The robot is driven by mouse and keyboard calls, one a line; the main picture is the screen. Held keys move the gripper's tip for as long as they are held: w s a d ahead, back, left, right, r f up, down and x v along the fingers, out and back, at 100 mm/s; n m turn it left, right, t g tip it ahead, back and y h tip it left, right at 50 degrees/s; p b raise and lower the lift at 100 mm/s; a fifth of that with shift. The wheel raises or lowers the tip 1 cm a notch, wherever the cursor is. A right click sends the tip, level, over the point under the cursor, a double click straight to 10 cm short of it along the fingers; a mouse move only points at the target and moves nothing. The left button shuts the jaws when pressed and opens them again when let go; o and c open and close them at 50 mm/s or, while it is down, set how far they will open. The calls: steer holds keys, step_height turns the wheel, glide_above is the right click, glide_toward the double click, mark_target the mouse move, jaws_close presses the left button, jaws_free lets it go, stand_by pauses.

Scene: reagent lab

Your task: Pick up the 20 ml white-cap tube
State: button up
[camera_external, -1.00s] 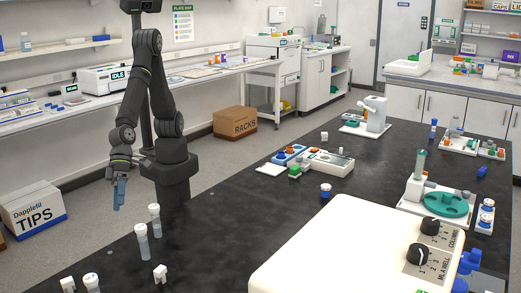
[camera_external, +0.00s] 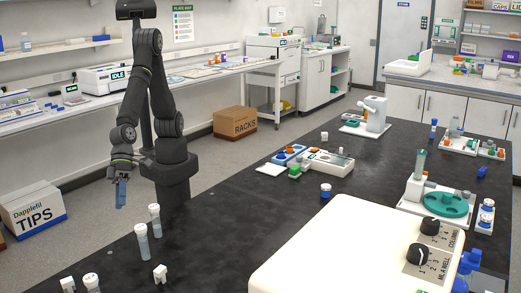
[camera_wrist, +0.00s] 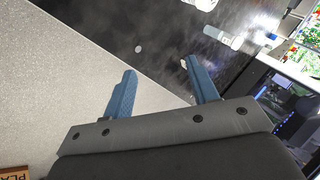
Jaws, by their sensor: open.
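Two clear tubes with white caps stand upright on the black bench in the outside view: one nearer (camera_external: 143,246) and one just behind it (camera_external: 155,226). A third white cap (camera_external: 91,281) shows near the bottom edge. I cannot read which tube is 20 ml. My gripper (camera_external: 121,196) hangs fingers-down beyond the bench's left edge, left of the tubes and apart from them. In the wrist view, its blue fingers (camera_wrist: 158,68) are spread and empty. A white-capped tube (camera_wrist: 220,36) shows ahead at upper right, with another white object (camera_wrist: 205,4) cut off at the top.
A large cream device (camera_external: 330,245) with black knobs fills the front right. The black bench (camera_external: 235,220) between tubes and device is clear.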

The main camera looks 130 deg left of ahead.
steer(key=w+a+r+n+y, duration=0.2)
steer(key=w+a+r+n, duration=0.2)
steer(key=a+n, duration=0.35)
steer(key=n+g, duration=0.2)
steer(key=n, duration=0.2)
glide_toward(156, 230)
steer(key=x, duration=0.6)
steer(key=shift+w+d, duration=0.1)
steer(key=shift+w, duration=0.05)
steer(key=c, duration=1)
